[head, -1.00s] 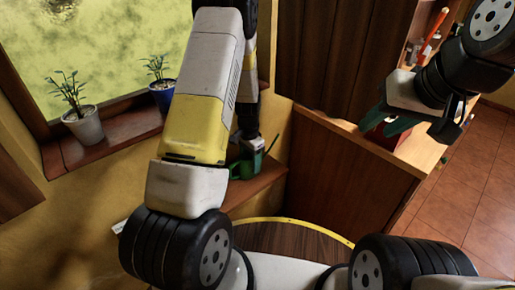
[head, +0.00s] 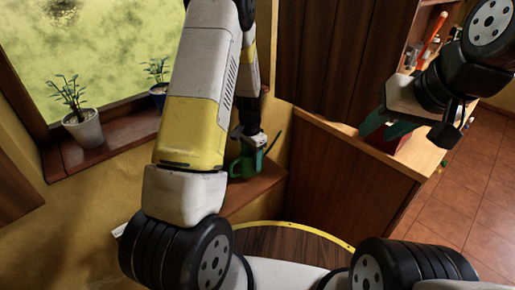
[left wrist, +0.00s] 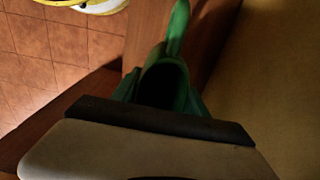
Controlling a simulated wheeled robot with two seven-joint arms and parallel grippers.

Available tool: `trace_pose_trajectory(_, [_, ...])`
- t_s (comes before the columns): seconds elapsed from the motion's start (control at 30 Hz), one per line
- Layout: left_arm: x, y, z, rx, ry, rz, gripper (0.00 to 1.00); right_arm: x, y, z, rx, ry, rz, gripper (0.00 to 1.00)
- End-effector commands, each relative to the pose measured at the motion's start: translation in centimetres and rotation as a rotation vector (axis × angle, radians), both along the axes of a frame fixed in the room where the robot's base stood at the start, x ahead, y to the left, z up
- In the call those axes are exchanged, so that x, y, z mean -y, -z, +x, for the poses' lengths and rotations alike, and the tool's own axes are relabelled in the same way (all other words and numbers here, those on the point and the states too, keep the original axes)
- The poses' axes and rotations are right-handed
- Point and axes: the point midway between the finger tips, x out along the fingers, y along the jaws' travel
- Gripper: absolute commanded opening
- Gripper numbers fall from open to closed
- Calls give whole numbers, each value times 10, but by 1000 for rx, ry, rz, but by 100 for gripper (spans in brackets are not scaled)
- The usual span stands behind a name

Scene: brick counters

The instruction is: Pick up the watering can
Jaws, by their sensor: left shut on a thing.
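The green watering can (head: 241,168) is at the low wooden ledge below the window in the head view, partly hidden by my left arm. Its spout points up to the right. In the left wrist view, the can (left wrist: 178,28) shows its dark round opening and its long spout. My left gripper (left wrist: 160,92) is shut on the can, with a finger on each side of it. In the head view, the left gripper (head: 246,143) is just above the can and its fingers are hard to make out. My right gripper (head: 384,133) is open, above the counter at right.
Two potted plants, one in a white pot (head: 83,129) and one in a blue pot (head: 159,96), stand on the window sill. A red object (head: 404,144) lies on the wooden counter (head: 345,135) behind the right gripper. Tiled floor (head: 475,195) lies open at right.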

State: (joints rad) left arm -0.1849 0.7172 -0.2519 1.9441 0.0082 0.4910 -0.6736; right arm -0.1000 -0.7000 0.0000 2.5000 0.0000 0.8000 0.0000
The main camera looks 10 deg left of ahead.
Motion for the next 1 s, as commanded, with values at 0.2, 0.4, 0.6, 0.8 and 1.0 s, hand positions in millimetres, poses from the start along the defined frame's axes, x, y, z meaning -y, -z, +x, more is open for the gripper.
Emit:
trace_pose_trajectory(0.2, [41, -4, -33, -4, 9, -2, 0, 0, 0, 0, 0, 0, 0, 36])
trace_pose_trajectory(0.4, [80, -9, -65, -3, 9, -1, 0, 0, 0, 0, 0, 0, 0, 36])
trace_pose_trajectory(0.6, [106, -12, -86, -2, 7, -1, 0, 0, 0, 0, 0, 0, 0, 36])
trace_pose_trajectory(0.8, [116, -13, -94, -2, 2, -1, 0, 0, 0, 0, 0, 0, 0, 36])
trace_pose_trajectory(1.0, [88, -25, -76, 2, -173, -3, 0, 0, 0, 0, 0, 0, 0, 36])
